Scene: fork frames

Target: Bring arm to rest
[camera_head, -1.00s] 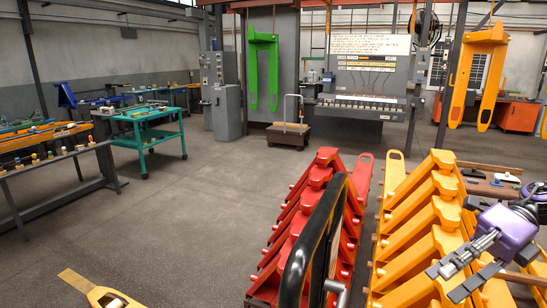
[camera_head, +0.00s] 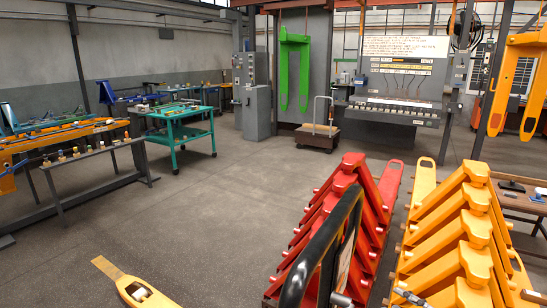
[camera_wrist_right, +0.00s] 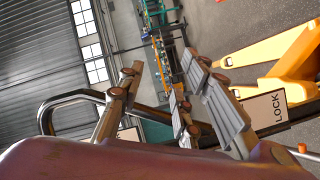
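My right gripper (camera_wrist_right: 198,105) fills the lower middle of the right wrist view, its grey padded fingers apart with nothing held between them. In the head view only a small grey fingertip part (camera_head: 408,297) shows at the bottom edge, in front of the yellow fork frames. My left gripper is in neither view. Red fork frames (camera_head: 350,205) stand in a row at the lower middle right. Yellow fork frames (camera_head: 470,225) stand in a row to their right; a yellow frame (camera_wrist_right: 295,55) also shows in the right wrist view.
A black curved handle (camera_head: 322,245) rises in front of the red frames; a dark loop handle (camera_wrist_right: 62,102) shows in the wrist view. A green frame (camera_head: 295,75) hangs at the back. A teal cart (camera_head: 180,125) stands left. The middle floor is clear.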

